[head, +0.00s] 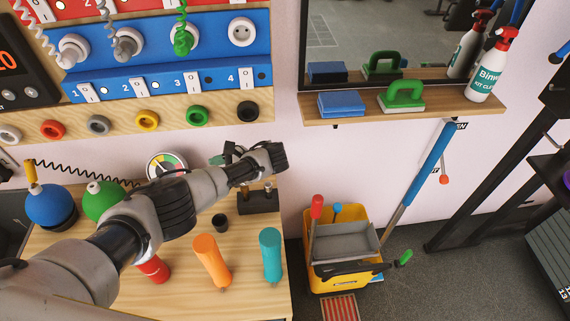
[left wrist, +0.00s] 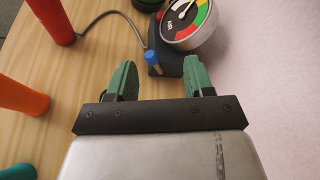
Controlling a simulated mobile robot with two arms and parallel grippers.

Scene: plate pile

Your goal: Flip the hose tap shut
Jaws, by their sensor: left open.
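In the left wrist view a small blue-topped piece (left wrist: 152,57), which looks like the tap handle, stands beside a dark block (left wrist: 168,62) just below the dial gauge (left wrist: 190,22). A grey hose (left wrist: 108,14) curves from the left toward it. My left gripper (left wrist: 160,80) is open and empty, with its green fingertips spread either side of the blue piece and a little short of it. In the head view the gripper (head: 221,158) is right of the gauge (head: 166,166); my arm hides much of the bench there, and I cannot make out the blue piece. My right gripper is not seen.
On the wooden bench (head: 235,297) stand red (head: 153,268), orange (head: 211,261) and teal (head: 271,255) handles. A blue ball (head: 50,205) and a green ball (head: 101,201) are at left. A dark block (head: 257,202) is near the back. A yellow bucket (head: 345,275) stands right of the bench.

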